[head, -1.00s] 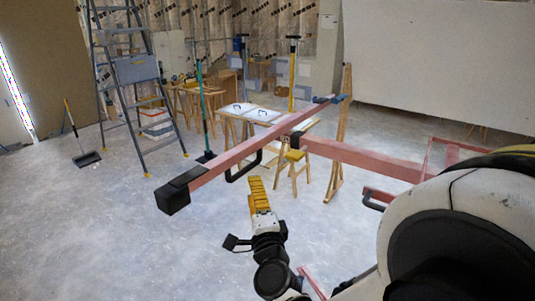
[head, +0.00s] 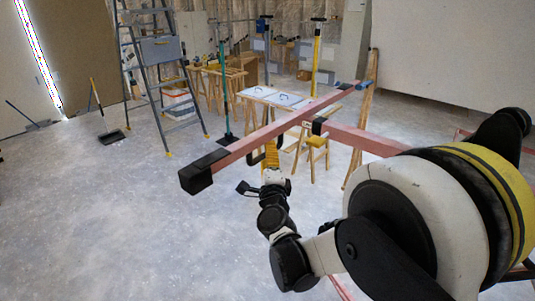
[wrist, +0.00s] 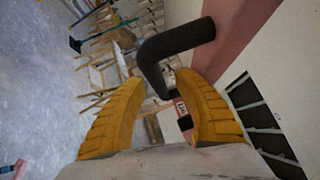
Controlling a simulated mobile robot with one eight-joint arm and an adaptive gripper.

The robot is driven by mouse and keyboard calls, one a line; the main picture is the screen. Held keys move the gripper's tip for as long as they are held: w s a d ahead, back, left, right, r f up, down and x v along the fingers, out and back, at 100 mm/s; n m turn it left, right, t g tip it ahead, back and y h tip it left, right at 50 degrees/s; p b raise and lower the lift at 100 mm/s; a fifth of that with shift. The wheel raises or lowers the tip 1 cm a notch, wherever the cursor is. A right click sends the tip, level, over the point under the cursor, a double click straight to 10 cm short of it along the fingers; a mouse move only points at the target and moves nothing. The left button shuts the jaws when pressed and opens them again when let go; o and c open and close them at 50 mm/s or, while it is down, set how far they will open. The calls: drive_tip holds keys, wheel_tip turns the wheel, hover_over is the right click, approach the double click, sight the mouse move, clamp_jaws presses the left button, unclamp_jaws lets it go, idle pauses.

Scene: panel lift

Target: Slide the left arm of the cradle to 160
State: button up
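The cradle's long red arm (head: 265,132) slants across the head view, with a black end cap (head: 196,178) at its near left end. A black bent handle (head: 257,157) hangs under it and also shows large in the wrist view (wrist: 165,45). My gripper (head: 271,150) is just beneath the arm at the handle. In the wrist view my yellow fingers (wrist: 155,60) are spread apart, with the handle in front of and between them. I cannot tell whether they touch it. A small label (wrist: 182,107) beyond the handle is too small to read.
A red crossbeam (head: 360,140) joins the arm at a black collar (head: 317,126). A stepladder (head: 160,75) stands at the left, with a yellow stool (head: 317,142) and a work table (head: 275,97) behind the arm. The floor at front left is clear.

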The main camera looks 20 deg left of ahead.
clamp_jaws()
drive_tip(key=w+a+b, duration=0.1)
drive_tip(key=w+a, duration=0.2)
drive_tip(key=a, duration=0.6)
drive_tip(key=w+a+b, duration=0.1)
drive_tip(key=w+a, duration=0.3)
drive_tip(key=a, duration=0.5)
drive_tip(key=shift+w+a, duration=0.25)
drive_tip(key=shift+a, duration=0.05)
unclamp_jaws()
